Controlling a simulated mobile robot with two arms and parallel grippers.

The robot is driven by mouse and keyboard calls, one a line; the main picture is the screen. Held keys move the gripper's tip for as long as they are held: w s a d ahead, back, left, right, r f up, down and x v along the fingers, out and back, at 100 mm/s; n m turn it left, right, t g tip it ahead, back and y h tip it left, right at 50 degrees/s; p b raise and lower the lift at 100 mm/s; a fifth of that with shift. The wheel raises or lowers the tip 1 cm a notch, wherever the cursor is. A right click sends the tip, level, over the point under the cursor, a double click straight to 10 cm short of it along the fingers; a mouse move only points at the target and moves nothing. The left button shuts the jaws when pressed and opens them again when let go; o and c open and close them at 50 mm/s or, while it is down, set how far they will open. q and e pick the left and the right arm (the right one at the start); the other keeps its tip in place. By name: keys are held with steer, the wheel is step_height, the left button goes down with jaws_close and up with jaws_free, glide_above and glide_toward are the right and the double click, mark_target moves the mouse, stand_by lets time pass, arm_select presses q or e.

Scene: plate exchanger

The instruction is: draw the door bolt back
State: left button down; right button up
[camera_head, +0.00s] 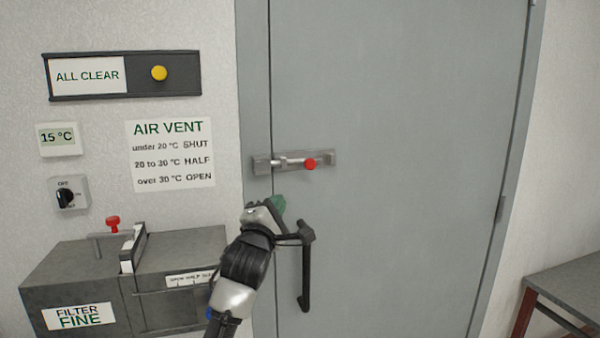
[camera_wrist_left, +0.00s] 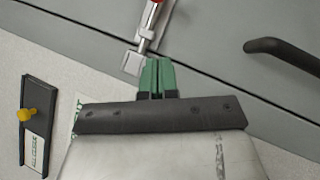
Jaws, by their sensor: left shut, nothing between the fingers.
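The door bolt (camera_head: 290,162) is a grey metal slide with a red knob (camera_head: 310,164), mounted across the left edge of the grey door (camera_head: 400,120). Its rod reaches into the keeper (camera_head: 262,165) on the frame side. My left gripper (camera_head: 278,205) is below the bolt, in front of the door's left edge, with green fingers. In the left wrist view the green fingers (camera_wrist_left: 157,76) are shut and empty, close to the bolt's keeper end (camera_wrist_left: 133,62). The red knob is partly cut off at the top of that view. My right gripper is not in view.
A black door handle (camera_head: 306,270) hangs just right of my left gripper. A grey filter box (camera_head: 180,265) with a red knob juts out at lower left. A table (camera_head: 570,290) stands at lower right. The door's middle is clear.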

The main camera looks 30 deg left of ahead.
arm_select(q)
steer(key=p, duration=0.3)
glide_toward(302, 163)
steer(key=w+a, duration=0.2)
steer(key=a, duration=0.1)
steer(key=shift+w+d+r+p, duration=0.35)
steer(key=shift+w+d, duration=0.1)
steer(key=shift+w, duration=0.15)
steer(key=shift+w+d+r+p, duration=0.3)
steer(key=shift+w+d+r, duration=0.15)
steer(key=shift+w, duration=0.15)
steer(key=shift+w+d, duration=0.25)
steer(key=shift+w, duration=0.05)
